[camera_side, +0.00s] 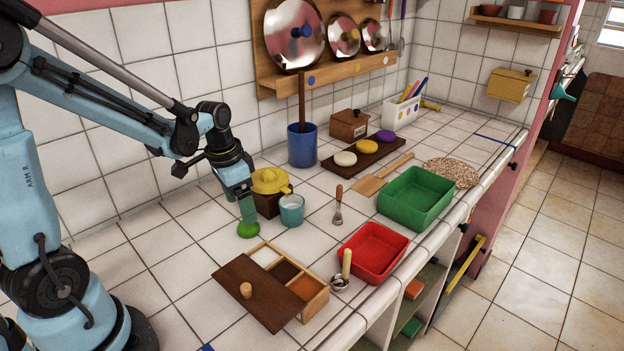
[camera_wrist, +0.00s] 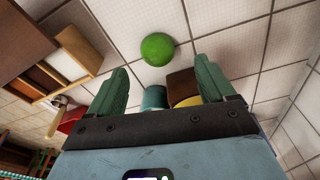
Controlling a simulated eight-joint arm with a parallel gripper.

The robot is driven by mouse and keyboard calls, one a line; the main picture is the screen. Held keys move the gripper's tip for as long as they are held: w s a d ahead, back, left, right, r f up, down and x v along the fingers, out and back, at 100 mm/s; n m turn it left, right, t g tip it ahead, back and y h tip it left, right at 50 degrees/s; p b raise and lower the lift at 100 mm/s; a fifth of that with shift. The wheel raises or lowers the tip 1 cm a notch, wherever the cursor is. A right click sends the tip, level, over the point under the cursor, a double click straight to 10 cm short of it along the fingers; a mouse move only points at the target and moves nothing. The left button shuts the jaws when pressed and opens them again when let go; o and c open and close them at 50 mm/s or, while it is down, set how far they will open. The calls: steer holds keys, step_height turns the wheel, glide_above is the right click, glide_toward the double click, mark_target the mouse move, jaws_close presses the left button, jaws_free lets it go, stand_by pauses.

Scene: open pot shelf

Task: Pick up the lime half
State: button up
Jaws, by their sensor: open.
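The lime half (camera_side: 248,230) is a green dome on the white tiled counter, left of the teal cup. In the wrist view the lime half (camera_wrist: 157,49) lies beyond the fingertips, near the middle of the gap between them. My gripper (camera_side: 246,212) is open and empty, pointing down just above the lime half in the side view. Its two green fingers (camera_wrist: 163,84) stand wide apart in the wrist view. I cannot tell from the side view whether a finger touches the lime half.
The yellow juicer on a brown box (camera_side: 268,203) and the teal cup (camera_side: 292,212) stand close to the right of my gripper. A wooden spice box (camera_side: 316,304) with its lid askew is in front. A red tray (camera_side: 352,258) and green tray (camera_side: 386,208) lie further right.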

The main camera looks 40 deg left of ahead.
steer(key=shift+w+d+f, duration=0.15)
steer(key=shift+f, duration=1.2)
steer(key=shift+w+d+f, duration=0.1)
steer(key=shift+w+f, duration=0.05)
steer(key=shift+f, duration=1.2)
steer(key=c, duration=1.1)
steer(key=shift+r, duration=0.2)
